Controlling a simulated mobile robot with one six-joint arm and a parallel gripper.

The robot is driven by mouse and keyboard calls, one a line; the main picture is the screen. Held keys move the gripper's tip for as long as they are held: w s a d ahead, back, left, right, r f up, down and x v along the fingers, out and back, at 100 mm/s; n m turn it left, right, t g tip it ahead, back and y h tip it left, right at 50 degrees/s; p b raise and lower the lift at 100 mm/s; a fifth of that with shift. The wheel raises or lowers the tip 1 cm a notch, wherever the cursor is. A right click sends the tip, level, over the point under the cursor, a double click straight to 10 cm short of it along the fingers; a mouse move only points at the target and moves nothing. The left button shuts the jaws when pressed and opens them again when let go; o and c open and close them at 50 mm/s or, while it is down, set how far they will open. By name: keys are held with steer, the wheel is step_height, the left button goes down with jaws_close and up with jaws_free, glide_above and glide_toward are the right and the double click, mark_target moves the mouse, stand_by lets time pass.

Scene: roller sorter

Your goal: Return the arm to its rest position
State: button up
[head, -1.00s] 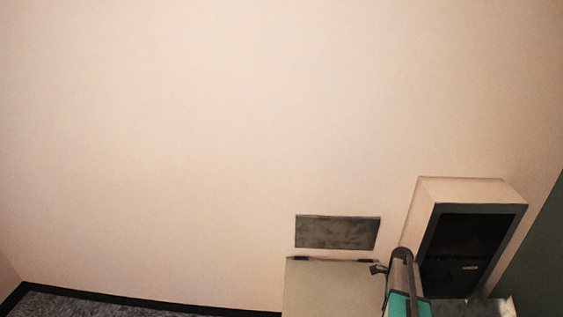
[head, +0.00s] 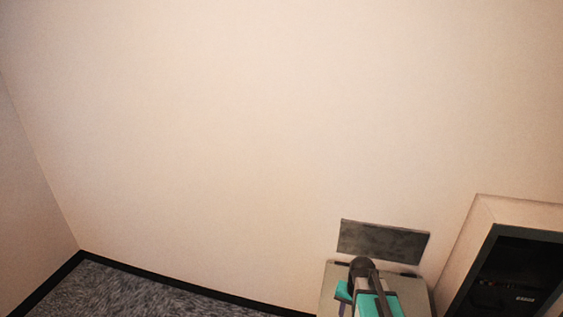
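My arm (head: 372,290), grey and teal with a dark rounded joint, shows at the bottom right of the head view. It is in front of a pale grey box-like surface. My gripper cannot be made out in this view, so I cannot see whether it holds anything.
A dark grey panel (head: 383,241) is on the cream wall (head: 220,140) above the pale box (head: 331,278). A cream cabinet (head: 485,213) with a dark opening stands at the right. Grey carpet (head: 130,295) lies clear at the lower left, edged by a black skirting.

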steer(key=s+a+r+n, duration=0.2)
steer(key=a+n, duration=0.3)
steer(key=a, duration=0.2)
steer(key=s+f+g+b, duration=0.5)
steer(key=s+f+b, duration=0.6)
steer(key=s+f, duration=1.4)
step_height(320, 180, down, 5)
steer(key=shift+s+d+r, duration=0.1)
steer(key=shift+s+d, duration=0.15)
steer(key=shift+s, duration=0.1)
